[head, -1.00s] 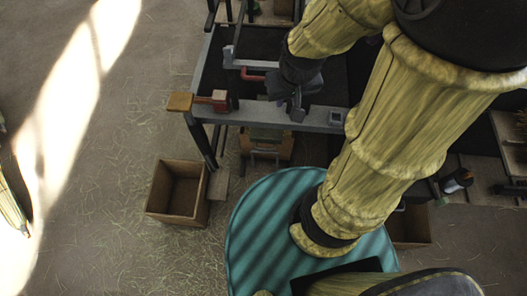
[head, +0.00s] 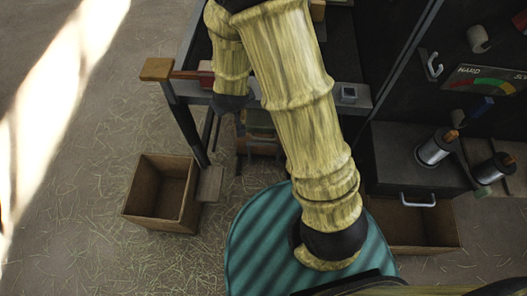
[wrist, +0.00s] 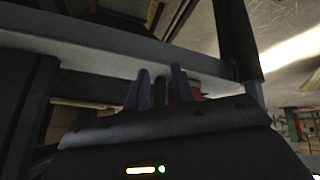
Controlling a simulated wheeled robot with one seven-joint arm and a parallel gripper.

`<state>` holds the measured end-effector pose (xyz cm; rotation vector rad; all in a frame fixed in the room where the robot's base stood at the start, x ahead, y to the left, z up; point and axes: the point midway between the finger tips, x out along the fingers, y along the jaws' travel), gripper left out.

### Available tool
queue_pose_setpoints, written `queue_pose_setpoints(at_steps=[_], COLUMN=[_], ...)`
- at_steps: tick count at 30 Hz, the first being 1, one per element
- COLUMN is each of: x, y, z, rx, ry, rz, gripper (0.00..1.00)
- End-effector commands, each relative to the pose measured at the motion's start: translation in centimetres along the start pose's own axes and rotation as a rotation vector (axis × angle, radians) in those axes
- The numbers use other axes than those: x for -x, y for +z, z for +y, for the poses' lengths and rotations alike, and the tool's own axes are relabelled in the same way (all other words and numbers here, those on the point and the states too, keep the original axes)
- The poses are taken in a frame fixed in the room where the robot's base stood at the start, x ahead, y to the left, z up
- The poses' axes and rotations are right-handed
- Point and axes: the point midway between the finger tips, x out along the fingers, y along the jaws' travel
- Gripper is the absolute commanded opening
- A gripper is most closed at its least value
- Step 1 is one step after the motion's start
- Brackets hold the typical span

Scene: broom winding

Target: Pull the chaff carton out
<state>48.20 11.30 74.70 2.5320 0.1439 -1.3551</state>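The frames do not label a chaff carton. An open brown carton (head: 158,195) stands on the floor left of the bench and looks empty. A second brown box (head: 258,146) with a greenish top sits under the bench, partly hidden by my arm. Another brown box (head: 425,236) shows at the right below the dark drawer unit. My gripper (head: 229,112) hangs at the bench's front edge, near the box under the bench; its fingertips are hard to see there. In the wrist view my two purplish fingers (wrist: 160,88) stand apart, with no held thing visible.
The bench's grey front rail (wrist: 110,45) crosses close beyond the fingers. A bench leg (head: 185,125) stands left of my gripper. A wooden-handled red vise (head: 170,71) juts from the bench. Straw-strewn floor (head: 85,200) is free at the left.

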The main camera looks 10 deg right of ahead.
Motion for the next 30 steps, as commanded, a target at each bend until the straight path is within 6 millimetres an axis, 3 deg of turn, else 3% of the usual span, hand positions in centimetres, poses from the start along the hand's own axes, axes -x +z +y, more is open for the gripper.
queue_pose_setpoints(at_steps=[1,3,15,24,30], x=[-3.3,-5.8,-18.7,-25.7,-28.5], y=[1.7,2.8,11.2,18.9,23.6], z=[-1.1,-2.0,-5.8,-7.8,-8.8], rx=[0.026,0.062,0.32,0.58,0.759], ry=[0.025,0.067,0.379,0.67,0.87], rz=[0.007,0.021,0.051,0.019,-0.021], gripper=[0.25,0.25,0.25,0.25,0.25])
